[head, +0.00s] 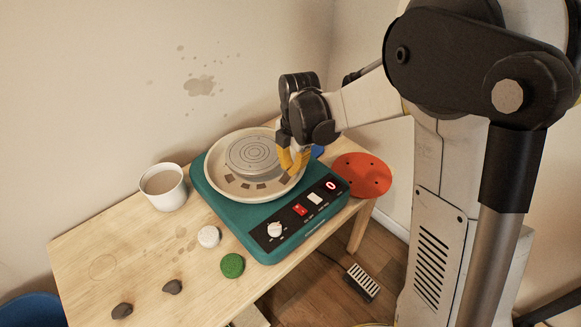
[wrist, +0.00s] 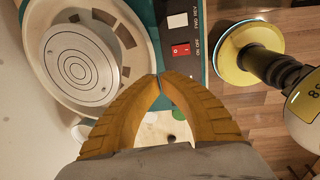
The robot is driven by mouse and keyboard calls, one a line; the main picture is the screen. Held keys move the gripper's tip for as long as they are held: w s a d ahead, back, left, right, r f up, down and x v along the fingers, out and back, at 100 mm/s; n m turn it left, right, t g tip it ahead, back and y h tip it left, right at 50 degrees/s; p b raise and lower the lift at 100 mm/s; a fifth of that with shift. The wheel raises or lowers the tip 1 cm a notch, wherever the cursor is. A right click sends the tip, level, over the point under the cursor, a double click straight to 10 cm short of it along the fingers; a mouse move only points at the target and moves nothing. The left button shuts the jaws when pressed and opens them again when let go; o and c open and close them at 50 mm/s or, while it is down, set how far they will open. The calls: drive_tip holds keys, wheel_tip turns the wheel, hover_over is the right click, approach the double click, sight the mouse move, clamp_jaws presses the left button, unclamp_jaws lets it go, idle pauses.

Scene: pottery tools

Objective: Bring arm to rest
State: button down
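My gripper (head: 293,160) has yellow ridged fingers and hangs over the right side of the pottery wheel. In the wrist view the fingertips (wrist: 159,78) meet or nearly meet, and nothing shows between them. My arm reaches in from the right in the head view. The teal pottery wheel (head: 207,182) stands on the wooden table (head: 130,254). Its grey round wheel head (head: 254,156) sits inside a cream splash pan (head: 232,188) and is empty. The wheel also shows at the upper left of the wrist view, with its grey wheel head (wrist: 78,68) beside my fingers.
A white cup (head: 164,187) with brownish content stands left of the wheel. A white disc (head: 208,236), a green disc (head: 232,265) and two dark lumps (head: 122,310) (head: 173,287) lie in front. An orange-red round disc (head: 361,175) is to the right. A pedal (head: 363,281) is on the floor.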

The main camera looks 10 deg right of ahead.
drive_tip(key=s+d+r+m+t, duration=0.2)
drive_tip(key=s+r+m, duration=0.4)
drive_tip(key=s+m, duration=0.4)
drive_tip(key=s+d+r+m+t, duration=0.2)
drive_tip(key=s+r+m+t, duration=0.2)
drive_tip(key=s+m, duration=0.6)
wheel_tip(320, 180, up, 2)
drive_tip(key=m, duration=0.3)
drive_tip(key=shift+d+m+h+b, duration=0.3)
drive_tip(key=shift+d+m+b, duration=0.1)
